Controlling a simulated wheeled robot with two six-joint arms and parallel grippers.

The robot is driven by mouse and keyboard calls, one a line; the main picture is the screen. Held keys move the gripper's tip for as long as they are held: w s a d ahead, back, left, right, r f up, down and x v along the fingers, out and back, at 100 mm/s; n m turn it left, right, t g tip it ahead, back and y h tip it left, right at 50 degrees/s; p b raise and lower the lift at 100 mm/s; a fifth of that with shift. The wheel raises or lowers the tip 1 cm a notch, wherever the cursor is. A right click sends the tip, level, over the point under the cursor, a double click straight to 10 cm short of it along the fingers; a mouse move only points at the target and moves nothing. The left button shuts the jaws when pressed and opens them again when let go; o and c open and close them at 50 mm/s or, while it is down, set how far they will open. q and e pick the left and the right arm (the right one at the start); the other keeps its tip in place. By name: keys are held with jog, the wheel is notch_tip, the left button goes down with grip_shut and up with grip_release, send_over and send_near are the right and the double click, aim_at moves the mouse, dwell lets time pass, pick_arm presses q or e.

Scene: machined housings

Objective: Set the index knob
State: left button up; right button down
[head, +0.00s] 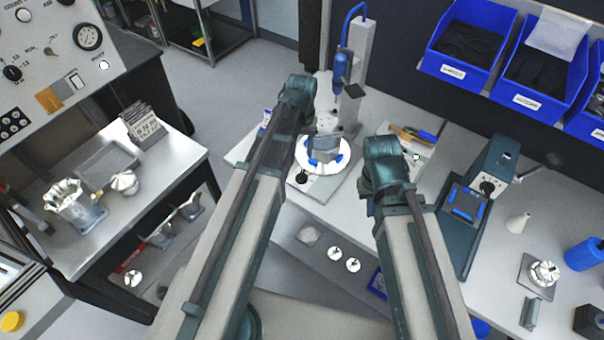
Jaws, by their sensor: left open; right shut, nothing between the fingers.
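A round white plate (343,164) sits on a pale base below the upright tool stand at the centre. A grey part (325,146) with blue pieces beside it sits on the plate. A small black knob (302,178) is at the plate's front left edge. A second black dial (487,188) is on the teal machine at the right. I cannot tell from this view which is the index knob or read its setting. My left arm reaches up beside the plate and my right arm ends to its right. I cannot make out fingers of either gripper; the arms hide them.
The teal machine (492,160) and its side lever stand on the right bench. A white cone (518,222) and a blue cylinder (584,254) are further right. Blue bins (468,45) hang at the back. A left table (160,180) holds a part-filled container (88,218).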

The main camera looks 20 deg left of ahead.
aim_at(302, 174)
pick_arm(q)
notch_tip(302, 174, down, 12)
jog(key=b, duration=1.1)
pick_arm(e)
notch_tip(302, 174, down, 12)
jog(key=shift+r, duration=0.1)
pick_arm(q)
jog(key=shift+r, duration=0.1)
grip_shut()
